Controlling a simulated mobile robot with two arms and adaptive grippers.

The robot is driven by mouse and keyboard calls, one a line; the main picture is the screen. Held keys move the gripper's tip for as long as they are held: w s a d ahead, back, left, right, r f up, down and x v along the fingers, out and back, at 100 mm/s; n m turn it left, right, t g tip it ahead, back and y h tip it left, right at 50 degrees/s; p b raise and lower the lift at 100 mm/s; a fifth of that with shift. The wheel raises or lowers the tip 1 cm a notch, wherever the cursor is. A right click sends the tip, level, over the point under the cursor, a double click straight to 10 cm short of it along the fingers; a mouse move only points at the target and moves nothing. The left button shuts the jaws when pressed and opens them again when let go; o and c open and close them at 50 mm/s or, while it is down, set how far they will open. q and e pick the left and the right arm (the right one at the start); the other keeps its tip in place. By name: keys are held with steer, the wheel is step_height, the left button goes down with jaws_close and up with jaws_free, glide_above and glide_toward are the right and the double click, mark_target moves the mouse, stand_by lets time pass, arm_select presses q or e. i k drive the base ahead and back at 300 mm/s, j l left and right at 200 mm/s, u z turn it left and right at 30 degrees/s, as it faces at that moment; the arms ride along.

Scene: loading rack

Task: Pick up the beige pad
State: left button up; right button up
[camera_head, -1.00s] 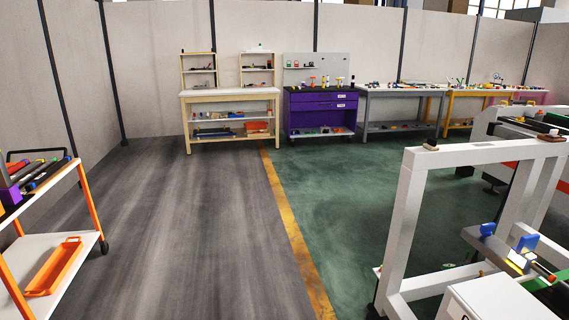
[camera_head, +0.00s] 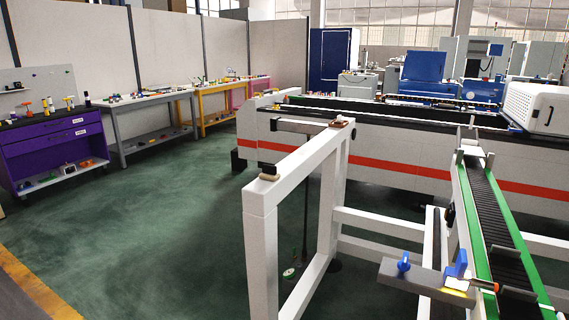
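A small beige pad-like piece (camera_head: 268,177) lies on the near top corner of the white loading rack frame (camera_head: 259,215). A small dark part sits on or just behind it; I cannot tell if the two are joined. A reddish-brown piece (camera_head: 343,122) lies at the far end of the rack's top, with something pale under it. Neither of my grippers shows in the head view.
A conveyor with green side rails (camera_head: 478,215) stands right of the rack, with a blue-handled clamp part (camera_head: 403,262) near it. A long white machine with a red stripe (camera_head: 395,171) blocks the back. Green floor (camera_head: 160,235) is clear on the left.

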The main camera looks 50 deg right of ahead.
mark_target(269, 172)
steer(key=i+l+z, duration=0.15)
steer(key=i+z, duration=1)
steer(key=k+j, duration=0.05)
